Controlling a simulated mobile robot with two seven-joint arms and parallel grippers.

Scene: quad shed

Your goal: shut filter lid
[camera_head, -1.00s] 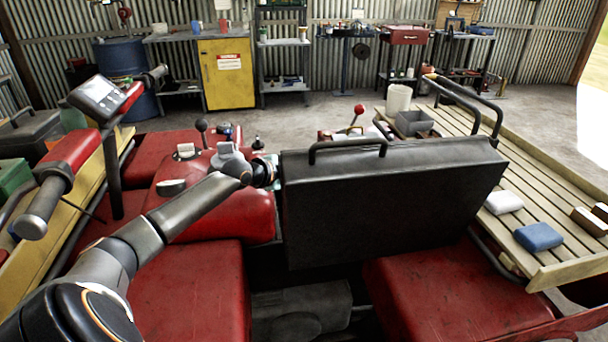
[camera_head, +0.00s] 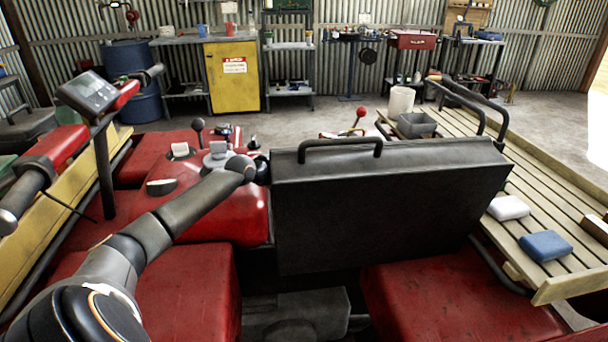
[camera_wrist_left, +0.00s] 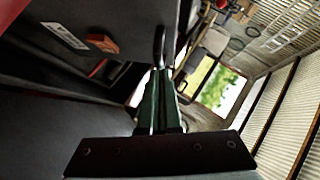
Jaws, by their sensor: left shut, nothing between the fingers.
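The filter lid looks to be the large black panel with a bar handle (camera_head: 390,205), standing raised and slightly tilted in the middle of the head view. My left arm reaches in from the left, and its wrist passes behind the lid's left edge. My left gripper is hidden there in the head view. In the wrist view the left gripper (camera_wrist_left: 158,60) is shut and empty, beside dark panels. Whether it touches the lid cannot be told. My right gripper is not in view.
Red seats (camera_head: 455,300) lie in front of the lid. Handlebars and a display (camera_head: 88,94) stand at left. A lever (camera_head: 198,130) rises near my arm.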

